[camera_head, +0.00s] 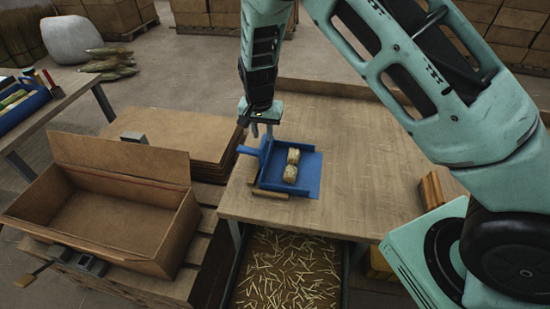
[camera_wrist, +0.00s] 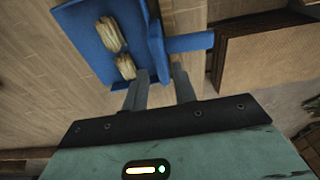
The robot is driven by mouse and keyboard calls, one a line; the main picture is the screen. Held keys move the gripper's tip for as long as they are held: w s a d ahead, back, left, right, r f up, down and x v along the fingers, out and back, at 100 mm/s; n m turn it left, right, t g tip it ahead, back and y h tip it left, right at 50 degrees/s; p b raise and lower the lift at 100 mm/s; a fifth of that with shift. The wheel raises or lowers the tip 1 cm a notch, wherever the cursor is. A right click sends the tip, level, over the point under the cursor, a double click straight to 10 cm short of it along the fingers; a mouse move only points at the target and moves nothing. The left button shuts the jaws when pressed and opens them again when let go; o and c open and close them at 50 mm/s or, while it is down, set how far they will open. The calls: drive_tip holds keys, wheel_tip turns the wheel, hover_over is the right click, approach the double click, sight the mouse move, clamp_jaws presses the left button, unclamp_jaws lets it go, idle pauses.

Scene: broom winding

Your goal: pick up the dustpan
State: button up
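A blue dustpan (camera_head: 309,172) lies on the wooden table, with two pale straw bundles (camera_head: 291,165) in its pan. Its short handle (camera_head: 247,151) points left, past the table's left edge. The wrist view shows the pan (camera_wrist: 92,38), the raised back wall (camera_wrist: 155,45) and the handle (camera_wrist: 190,43). My gripper (camera_head: 262,130) points down over the back wall and handle end. In the wrist view its two fingers (camera_wrist: 160,73) are apart, with a gap between them near the back wall. Whether they touch the dustpan is unclear.
The wooden table (camera_head: 365,185) is mostly bare right of the dustpan. A small wooden piece (camera_head: 270,193) lies by the pan's front edge. An open cardboard box (camera_head: 115,215) stands left, with stacked brown boards (camera_head: 180,135) behind it. A tray of loose straw (camera_head: 285,270) sits below the table.

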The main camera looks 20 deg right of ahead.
sight(263, 141)
drive_tip(key=shift+w+d+f+p, duration=0.15)
drive_tip(key=shift+f+p, duration=0.45)
drive_tip(key=shift+f, duration=0.9)
drive_tip(key=shift+w+d+f+p, duration=0.15)
drive_tip(key=shift+f+p, duration=0.4)
drive_tip(key=shift+f, duration=0.9)
drive_tip(key=shift+a, duration=0.15)
clamp_jaws()
